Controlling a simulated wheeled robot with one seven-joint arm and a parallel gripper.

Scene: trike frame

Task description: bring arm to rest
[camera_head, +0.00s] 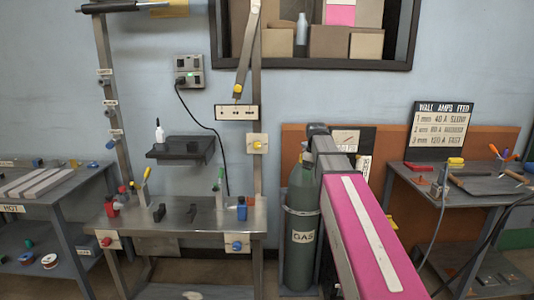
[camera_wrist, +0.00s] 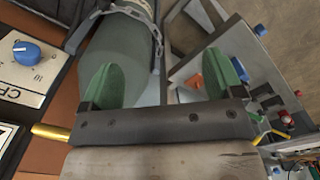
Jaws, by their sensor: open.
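My gripper (camera_wrist: 162,84) shows in the wrist view with its two green fingertips wide apart and nothing held between them. The grey-green gas cylinder (camera_wrist: 122,45) lies in view beyond the fingers, with a chain around it; I cannot tell the exact gap. In the head view my pink arm link with a white stripe reaches up from the lower right, just right of the gas cylinder (camera_head: 301,232). The gripper cannot be made out in the head view.
A metal workbench (camera_head: 180,217) with small tools stands left of the cylinder. A dark table (camera_head: 458,184) with tools and a cable stands at right, below a sign (camera_head: 441,129). A blue knob (camera_wrist: 26,50) on a white panel shows at left in the wrist view.

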